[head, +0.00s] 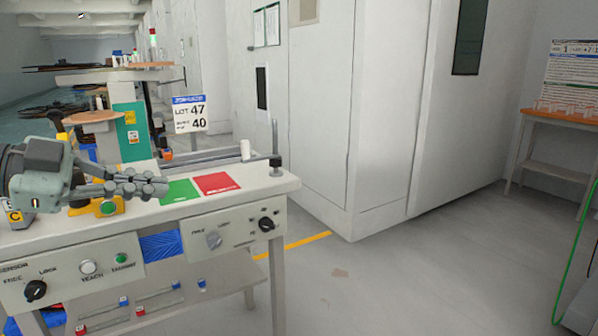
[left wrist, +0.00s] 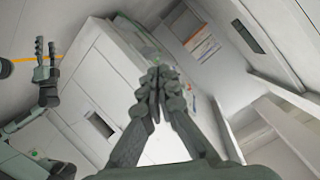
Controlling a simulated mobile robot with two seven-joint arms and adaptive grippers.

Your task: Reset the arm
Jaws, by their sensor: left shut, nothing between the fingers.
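My left gripper (head: 163,187) reaches in from the left over the workbench, its fingers together and empty. It hangs near the left edge of the green card, and I cannot tell whether it touches anything. In the left wrist view its two fingers (left wrist: 157,82) meet at the tips, with nothing between them. My right gripper (left wrist: 45,65) shows at the left of the left wrist view, its two fingers apart and empty. It is not in the head view.
The workbench (head: 258,183) carries a green card (head: 180,191), a red card (head: 215,183) and a post at its right corner. Knobs and buttons (head: 88,267) line its front. A white cabinet (head: 322,120) stands behind.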

